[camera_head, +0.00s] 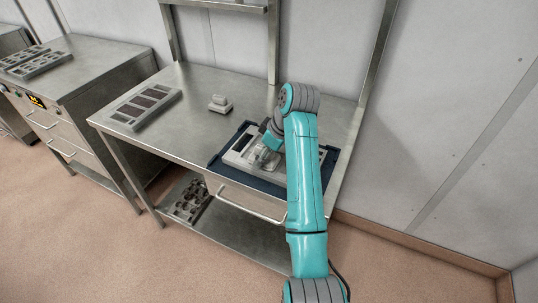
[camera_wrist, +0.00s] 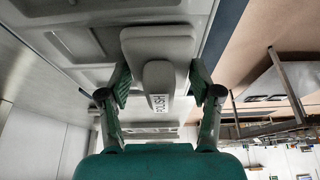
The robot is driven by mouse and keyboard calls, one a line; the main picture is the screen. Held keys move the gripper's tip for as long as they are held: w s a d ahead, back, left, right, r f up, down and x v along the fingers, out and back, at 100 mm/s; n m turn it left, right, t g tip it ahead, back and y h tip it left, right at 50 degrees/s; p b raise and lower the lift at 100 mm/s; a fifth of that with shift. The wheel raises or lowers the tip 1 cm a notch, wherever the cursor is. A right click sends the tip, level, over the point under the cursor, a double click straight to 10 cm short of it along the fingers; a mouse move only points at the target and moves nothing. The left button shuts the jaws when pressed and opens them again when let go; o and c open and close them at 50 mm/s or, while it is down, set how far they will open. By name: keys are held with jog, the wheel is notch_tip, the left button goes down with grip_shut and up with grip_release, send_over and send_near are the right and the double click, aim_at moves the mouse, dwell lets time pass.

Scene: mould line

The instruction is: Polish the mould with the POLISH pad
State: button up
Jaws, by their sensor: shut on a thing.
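The POLISH pad (camera_wrist: 158,78) is a light grey block with a grip marked "POLISH", seen in the middle of the wrist view. My gripper (camera_wrist: 158,88) is shut on its grip, one finger on each side. In the head view my gripper (camera_head: 264,155) is over the mould, and the arm covers part of it. The mould (camera_head: 237,158) is a grey plate with recessed shapes, lying on a dark blue mat (camera_head: 219,166). It also shows behind the pad in the wrist view (camera_wrist: 82,44). I cannot tell whether the pad touches the mould.
A second grey block (camera_head: 220,104) stands on the steel table (camera_head: 185,82), left of the mould. A flat tray with dark rectangular slots (camera_head: 143,107) lies further left. Dark moulded parts (camera_head: 190,199) sit on the shelf below. The tabletop between tray and mat is mostly clear.

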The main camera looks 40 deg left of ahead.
aim_at(277, 163)
jog(key=shift+s+a+f, duration=0.1)
jog(key=shift+s+a, duration=0.15)
jog(key=shift+a, duration=0.85)
jog(key=shift+s+a, duration=0.25)
jog(key=shift+a, duration=0.8)
jog(key=shift+w+d+r, duration=0.1)
jog(key=shift+w+d, duration=0.1)
jog(key=shift+d, duration=0.55)
jog(key=shift+w+d+r, duration=0.1)
jog(key=shift+w+d, duration=0.05)
jog(key=shift+d, duration=0.6)
jog(key=shift+w+d+f, duration=0.1)
jog(key=shift+w+d, duration=0.1)
jog(key=shift+d, duration=0.8)
jog(key=shift+w+d+f, duration=0.1)
jog(key=shift+w+d, duration=0.1)
jog(key=shift+d, duration=0.8)
jog(key=shift+w+d+f, duration=0.1)
jog(key=shift+w+d, duration=0.1)
jog(key=shift+d, duration=0.8)
jog(key=shift+w+d+r, duration=0.1)
jog(key=shift+w+d, duration=0.05)
jog(key=shift+d, duration=0.55)
jog(key=shift+w+d, duration=0.1)
jog(key=shift+d, duration=0.6)
